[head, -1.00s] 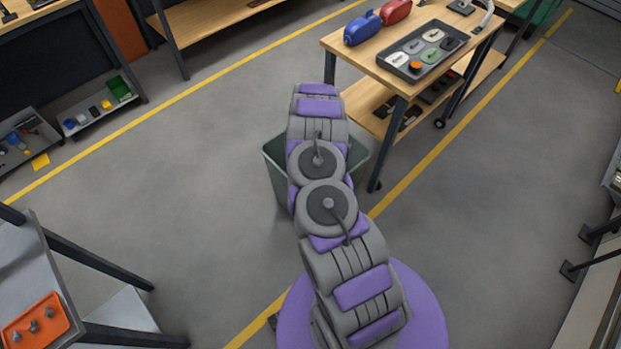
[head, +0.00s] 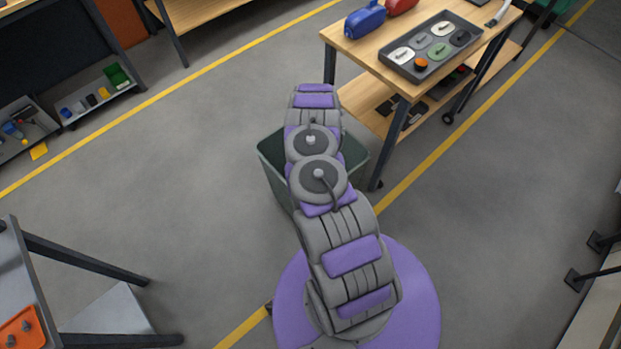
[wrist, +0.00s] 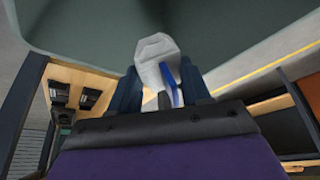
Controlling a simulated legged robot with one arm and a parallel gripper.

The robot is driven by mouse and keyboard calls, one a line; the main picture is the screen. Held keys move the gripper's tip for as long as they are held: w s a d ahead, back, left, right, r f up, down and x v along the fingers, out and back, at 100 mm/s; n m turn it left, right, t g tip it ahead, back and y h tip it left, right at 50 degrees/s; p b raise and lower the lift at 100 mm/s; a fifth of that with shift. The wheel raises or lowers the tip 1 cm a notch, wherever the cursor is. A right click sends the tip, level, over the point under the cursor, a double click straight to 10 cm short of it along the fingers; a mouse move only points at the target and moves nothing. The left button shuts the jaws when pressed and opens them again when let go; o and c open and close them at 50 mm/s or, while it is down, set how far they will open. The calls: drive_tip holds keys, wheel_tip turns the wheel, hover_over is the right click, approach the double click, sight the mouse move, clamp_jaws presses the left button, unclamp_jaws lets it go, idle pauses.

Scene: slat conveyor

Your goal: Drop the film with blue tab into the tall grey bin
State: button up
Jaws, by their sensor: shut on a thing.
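The film with blue tab (wrist: 153,58) is a pale whitish piece with a blue strip (wrist: 172,84) along its right side, seen in the wrist view. My gripper (wrist: 162,88) is shut on it, with a dark finger on each side. The tall grey bin (head: 273,170) is a grey-green, open-topped bin on the floor in the head view. My arm reaches over it and hides its middle. My gripper and the film are hidden behind the arm there. In the wrist view a broad grey-green surface (wrist: 90,22), apparently the bin, lies beyond the film.
A wooden workbench (head: 350,42) stands right behind the bin, with a grey tray (head: 394,68) of several items and a blue object (head: 365,20) on top. A grey table (head: 18,275) with an orange tray (head: 20,328) is at lower left. Floor left of the bin is clear.

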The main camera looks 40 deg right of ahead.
drive_tip(key=shift+a+f+b, duration=0.15)
drive_tip(key=shift+f+b, duration=0.15)
drive_tip(key=shift+f, duration=0.2)
drive_tip(key=f, duration=0.1)
drive_tip(key=f+b, duration=0.2)
drive_tip(key=shift+d+f, duration=0.25)
drive_tip(key=shift+f, duration=0.45)
drive_tip(key=o, duration=1)
drive_tip(key=shift+a+r, duration=0.1)
drive_tip(key=shift+a, duration=0.15)
drive_tip(key=o, duration=0.3)
drive_tip(key=shift+d, duration=0.1)
drive_tip(key=shift+o, duration=0.4)
drive_tip(key=shift+d, duration=0.2)
